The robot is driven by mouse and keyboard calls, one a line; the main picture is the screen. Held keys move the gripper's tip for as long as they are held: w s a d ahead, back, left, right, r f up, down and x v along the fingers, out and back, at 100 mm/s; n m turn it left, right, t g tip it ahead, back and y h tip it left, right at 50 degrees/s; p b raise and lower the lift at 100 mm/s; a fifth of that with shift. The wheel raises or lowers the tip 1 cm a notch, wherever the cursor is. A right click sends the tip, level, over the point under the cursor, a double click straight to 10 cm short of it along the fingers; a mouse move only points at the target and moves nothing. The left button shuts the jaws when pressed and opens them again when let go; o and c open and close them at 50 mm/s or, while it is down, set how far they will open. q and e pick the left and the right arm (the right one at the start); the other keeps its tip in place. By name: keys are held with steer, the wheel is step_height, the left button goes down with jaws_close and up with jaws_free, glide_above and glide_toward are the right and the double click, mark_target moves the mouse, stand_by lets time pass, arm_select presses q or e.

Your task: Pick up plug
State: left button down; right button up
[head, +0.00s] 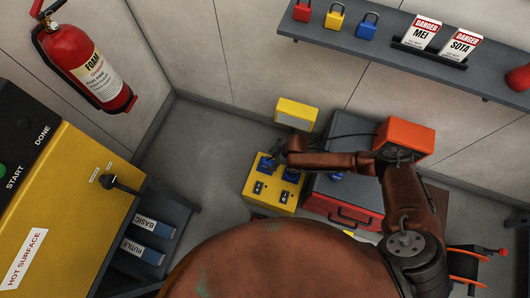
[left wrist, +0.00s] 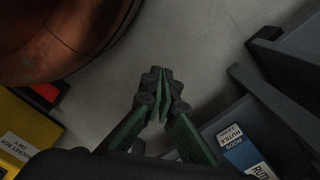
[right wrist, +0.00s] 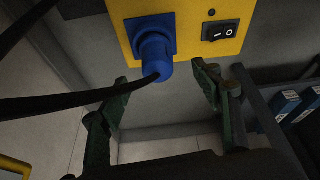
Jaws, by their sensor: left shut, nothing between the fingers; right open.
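A blue plug (right wrist: 155,62) with a black cable (right wrist: 70,101) sits in a blue socket at the edge of the yellow socket box in the right wrist view. The yellow socket box (head: 272,200) stands left of the red and grey machine in the head view. My right gripper (right wrist: 162,78) is open, with one finger on each side of the plug's outer end; I cannot tell whether it touches. It shows dark above the box in the head view (head: 281,150). My left gripper (left wrist: 160,84) is shut and empty over the floor, outside the head view.
The red and grey welding machine (head: 343,200) and an orange box (head: 405,137) stand right of the socket box. A yellow oven (head: 70,195) and rack with rod boxes (head: 143,251) are left. A shelf (head: 390,45) holds padlocks. Floor between is clear.

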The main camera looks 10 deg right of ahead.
mark_target(267, 162)
steer(key=shift+b+x, duration=0.5)
steer(key=shift+x, duration=0.55)
steer(key=shift+w+f, duration=0.1)
steer(key=shift+f, duration=0.3)
steer(key=b+x, duration=0.1)
steer(key=x, duration=0.1)
steer(key=b+x, duration=0.2)
steer(key=shift+d+f, duration=0.15)
steer(key=shift+f, duration=0.15)
arm_select(q)
step_height(267, 162, up, 14)
steer(key=w+d, duration=0.2)
steer(key=shift+w+d+f, duration=0.2)
steer(key=shift+w, duration=0.15)
arm_select(e)
steer(key=shift+w, duration=0.1)
steer(key=shift+c, duration=0.6)
steer(key=c, duration=1.3)
